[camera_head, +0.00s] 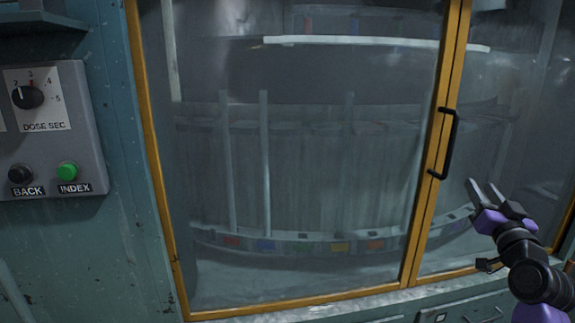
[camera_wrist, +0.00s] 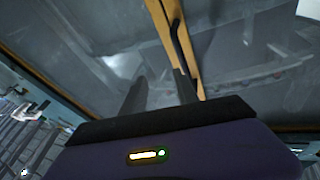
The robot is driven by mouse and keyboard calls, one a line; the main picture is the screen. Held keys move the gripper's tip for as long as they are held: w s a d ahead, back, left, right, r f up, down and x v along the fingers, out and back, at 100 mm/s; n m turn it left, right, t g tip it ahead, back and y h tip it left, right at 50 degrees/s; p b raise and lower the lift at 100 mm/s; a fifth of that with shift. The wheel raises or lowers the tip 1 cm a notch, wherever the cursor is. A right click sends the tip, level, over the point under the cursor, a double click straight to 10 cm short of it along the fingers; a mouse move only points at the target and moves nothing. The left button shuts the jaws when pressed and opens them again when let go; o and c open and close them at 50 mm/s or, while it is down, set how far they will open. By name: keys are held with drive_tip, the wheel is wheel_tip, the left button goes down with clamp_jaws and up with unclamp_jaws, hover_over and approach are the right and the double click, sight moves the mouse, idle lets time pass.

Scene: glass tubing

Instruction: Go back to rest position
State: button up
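My gripper (camera_head: 480,184) is at the right of the head view, with its two grey fingers apart and nothing between them. It is in front of the glass door, below and to the right of the black door handle (camera_head: 449,140). In the wrist view my gripper (camera_wrist: 160,82) also shows its two dark fingers apart. The handle also shows there (camera_wrist: 180,45), close to the right finger in the picture; I cannot tell whether they touch.
A yellow-framed glass door (camera_head: 290,306) fronts a cabinet with a rack carrying several coloured labels (camera_head: 305,246). At left a grey control box (camera_head: 50,110) has a dose knob (camera_head: 28,96), a black BACK button (camera_head: 20,174) and a green INDEX button (camera_head: 68,171). Drawers lie below the door.

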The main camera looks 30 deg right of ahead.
drive_tip(key=s+a+f+n+y, duration=0.1)
drive_tip(key=s+a+f, duration=0.1)
drive_tip(key=a+f, duration=0.5)
drive_tip(key=s+a+f+n+t+y, duration=0.1)
drive_tip(key=s+a+f, duration=0.25)
drive_tip(key=a, duration=0.75)
drive_tip(key=s+a+f+n+y, duration=0.1)
drive_tip(key=s+a+f, duration=0.1)
drive_tip(key=a+f, duration=0.55)
drive_tip(key=s+a+f+n+g+y, duration=0.1)
drive_tip(key=s+a+f+n+y, duration=0.1)
drive_tip(key=s+a, duration=0.5)
drive_tip(key=s+a+f+n+y, duration=0.2)
drive_tip(key=s+a+y, duration=0.2)
drive_tip(key=s+a, duration=0.2)
drive_tip(key=s+a+f+n+g+y, duration=0.1)
drive_tip(key=s+a+f+n+y, duration=0.1)
drive_tip(key=s+a, duration=0.5)
drive_tip(key=a+n+y, duration=0.1)
drive_tip(key=a, duration=0.2)
drive_tip(key=shift+s+g+y, duration=0.3)
drive_tip(key=shift+s+y, duration=0.05)
drive_tip(key=shift+y, duration=0.05)
